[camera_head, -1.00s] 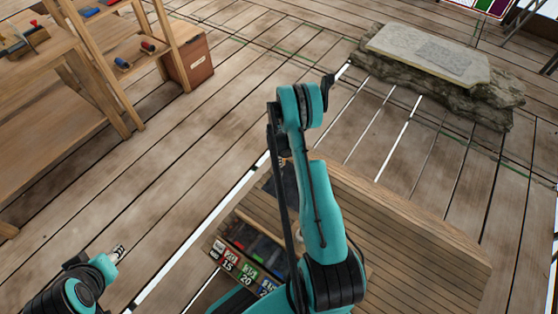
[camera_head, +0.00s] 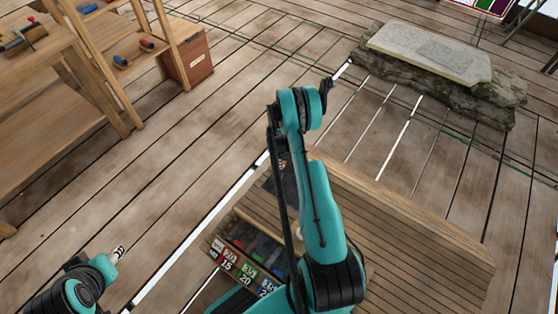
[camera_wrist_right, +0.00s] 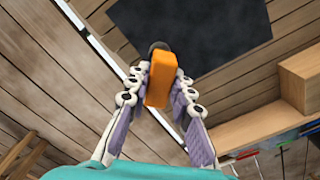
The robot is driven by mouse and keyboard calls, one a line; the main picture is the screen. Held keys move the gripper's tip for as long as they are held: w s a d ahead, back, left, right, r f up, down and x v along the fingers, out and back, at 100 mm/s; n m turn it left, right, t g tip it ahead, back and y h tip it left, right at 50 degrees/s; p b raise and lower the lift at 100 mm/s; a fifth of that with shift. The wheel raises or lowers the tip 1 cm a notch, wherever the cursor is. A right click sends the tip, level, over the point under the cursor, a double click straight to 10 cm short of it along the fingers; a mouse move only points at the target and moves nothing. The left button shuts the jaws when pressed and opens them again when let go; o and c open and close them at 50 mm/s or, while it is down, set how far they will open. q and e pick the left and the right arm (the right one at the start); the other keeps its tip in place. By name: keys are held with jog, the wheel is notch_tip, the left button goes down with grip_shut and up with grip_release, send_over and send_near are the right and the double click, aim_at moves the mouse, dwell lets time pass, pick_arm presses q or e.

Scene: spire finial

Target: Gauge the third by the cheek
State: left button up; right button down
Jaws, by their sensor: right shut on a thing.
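In the right wrist view, my right gripper (camera_wrist_right: 160,92) is shut on an orange block (camera_wrist_right: 159,80). A dark rounded end shows just beyond the block; I cannot tell whether it belongs to it. In the head view my right arm hides most of this area. My left gripper (camera_head: 119,251) is at the lower left, away from the bench, with its jaw opening unclear. A compartment tray (camera_head: 218,246) with number labels, 15 and 20 among them, sits at the bench's near left.
A slatted wooden bench (camera_head: 420,240) lies under and right of my right arm. A stone slab on a rock base (camera_head: 430,55) stands at the upper right. A wooden shelf (camera_head: 105,65) with small tools and a brown box (camera_head: 188,58) are at the upper left. Floor between is clear.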

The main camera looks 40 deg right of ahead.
jog(key=shift+f, duration=0.55)
jog(key=c, duration=1.3)
grip_release()
jog(key=shift+o, duration=0.2)
notch_tip(320, 180, up, 12)
